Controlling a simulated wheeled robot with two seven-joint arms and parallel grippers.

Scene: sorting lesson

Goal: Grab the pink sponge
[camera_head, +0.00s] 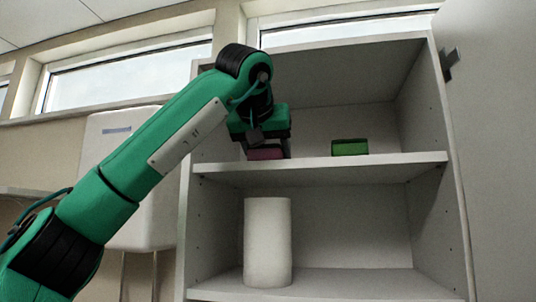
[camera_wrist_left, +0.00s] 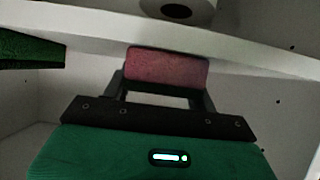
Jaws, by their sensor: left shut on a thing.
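The pink sponge (camera_head: 266,154) is at the left of the upper shelf, just under my left gripper (camera_head: 265,143). In the left wrist view the pink sponge (camera_wrist_left: 167,67) sits between the two dark fingers of my left gripper (camera_wrist_left: 163,88), which is shut on it. The sponge is at about the height of the shelf board; I cannot tell whether it touches the board. The gripper partly hides the sponge in the head view. My right gripper is in neither view.
A green sponge (camera_head: 350,147) lies to the right on the same shelf board (camera_head: 400,160). A white paper roll (camera_head: 267,242) stands in the compartment below.

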